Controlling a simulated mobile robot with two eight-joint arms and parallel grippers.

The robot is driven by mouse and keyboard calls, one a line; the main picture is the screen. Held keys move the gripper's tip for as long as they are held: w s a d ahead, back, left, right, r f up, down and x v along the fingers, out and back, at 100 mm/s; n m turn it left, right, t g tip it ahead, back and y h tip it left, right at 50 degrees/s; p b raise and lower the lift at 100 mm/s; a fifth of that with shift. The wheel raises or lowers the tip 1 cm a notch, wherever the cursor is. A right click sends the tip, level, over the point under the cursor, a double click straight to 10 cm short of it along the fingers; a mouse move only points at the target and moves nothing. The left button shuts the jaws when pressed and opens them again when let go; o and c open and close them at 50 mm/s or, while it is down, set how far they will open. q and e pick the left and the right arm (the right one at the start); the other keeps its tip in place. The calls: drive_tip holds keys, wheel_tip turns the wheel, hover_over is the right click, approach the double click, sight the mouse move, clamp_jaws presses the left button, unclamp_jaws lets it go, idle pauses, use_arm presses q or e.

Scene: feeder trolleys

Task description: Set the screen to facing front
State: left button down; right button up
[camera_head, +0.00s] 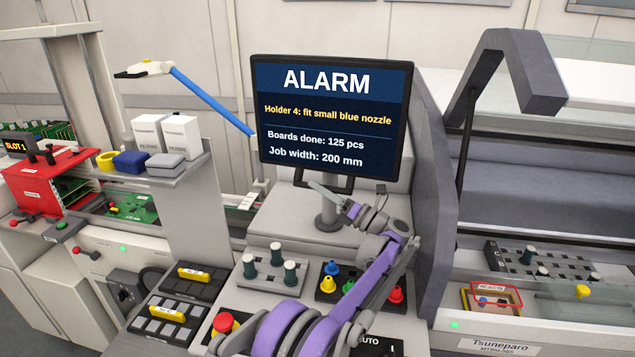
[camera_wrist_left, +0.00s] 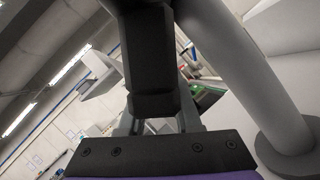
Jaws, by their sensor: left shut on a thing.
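The screen (camera_head: 333,118) stands on a grey post (camera_head: 328,212) and reads "ALARM". Its face is turned toward me, slightly angled. A black handle (camera_head: 299,176) hangs under its lower edge. My left gripper (camera_head: 336,197) is at this handle, just in front of the post. In the left wrist view the black handle (camera_wrist_left: 150,60) runs down between my fingers, which are shut on it. The grey post (camera_wrist_left: 245,75) shows beside it there. The exact contact is partly hidden. My right gripper is not in view.
A blue bar (camera_head: 212,100) reaches close to the screen's left edge. A grey panel (camera_head: 432,170) stands close on the right.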

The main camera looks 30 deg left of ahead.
use_arm(q)
drive_tip(key=shift+w+d+n+g+p, duration=0.1)
drive_tip(key=shift+d+n+g+p, duration=0.15)
drive_tip(key=shift+g, duration=0.3)
drive_tip(key=shift+w+d+n+g+p, duration=0.15)
drive_tip(key=shift+n+g, duration=0.2)
drive_tip(key=shift+g, duration=0.2)
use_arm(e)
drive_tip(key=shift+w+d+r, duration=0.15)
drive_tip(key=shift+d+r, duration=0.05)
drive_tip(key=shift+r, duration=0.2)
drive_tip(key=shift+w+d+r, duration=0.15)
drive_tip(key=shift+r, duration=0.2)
use_arm(q)
drive_tip(key=shift+s, duration=0.1)
drive_tip(key=c, duration=0.6)
unclamp_jaws()
